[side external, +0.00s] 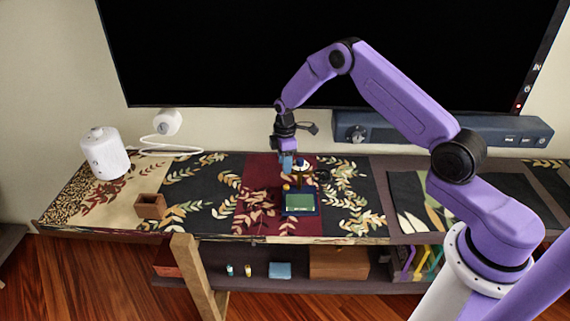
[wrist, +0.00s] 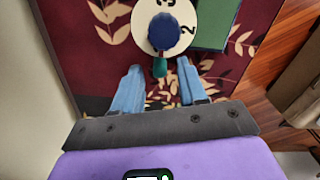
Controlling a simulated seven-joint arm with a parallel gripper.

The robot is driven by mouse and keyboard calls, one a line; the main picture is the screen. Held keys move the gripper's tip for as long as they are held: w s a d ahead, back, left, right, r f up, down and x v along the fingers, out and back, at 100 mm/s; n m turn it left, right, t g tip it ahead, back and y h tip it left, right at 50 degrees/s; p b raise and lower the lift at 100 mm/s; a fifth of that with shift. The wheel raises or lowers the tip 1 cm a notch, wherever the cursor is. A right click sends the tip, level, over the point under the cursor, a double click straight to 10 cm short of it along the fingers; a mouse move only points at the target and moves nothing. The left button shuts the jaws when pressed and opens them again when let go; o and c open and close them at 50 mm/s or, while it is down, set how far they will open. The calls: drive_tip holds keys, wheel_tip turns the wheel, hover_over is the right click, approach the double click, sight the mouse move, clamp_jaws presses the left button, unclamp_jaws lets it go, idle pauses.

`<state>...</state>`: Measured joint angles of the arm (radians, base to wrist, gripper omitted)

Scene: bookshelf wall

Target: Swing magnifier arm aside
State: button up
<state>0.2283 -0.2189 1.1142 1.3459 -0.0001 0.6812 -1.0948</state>
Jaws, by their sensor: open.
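A small stand with a blue-framed green panel (side external: 300,203) sits on the dark red part of the table cloth. In the wrist view its green panel (wrist: 215,22) shows at the top right. Beside it is a white dial (wrist: 144,14) with black numerals, topped by a round blue knob (wrist: 164,31). A short green-tipped piece (wrist: 159,67) sticks out from the knob toward me. My gripper (wrist: 158,70) is open, its two blue fingers on either side of that green tip, with gaps showing. In the side view my gripper (side external: 287,168) points down just above the stand. I cannot clearly make out the magnifier lens.
A brown open box (side external: 150,206) and a white cylindrical device (side external: 104,152) stand on the left. A dark blue bar-shaped unit (side external: 440,128) lies along the back under a large black screen (side external: 320,50). The cloth between the box and the stand is clear.

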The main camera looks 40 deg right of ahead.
drive_tip(key=shift+f, duration=0.6)
clamp_jaws()
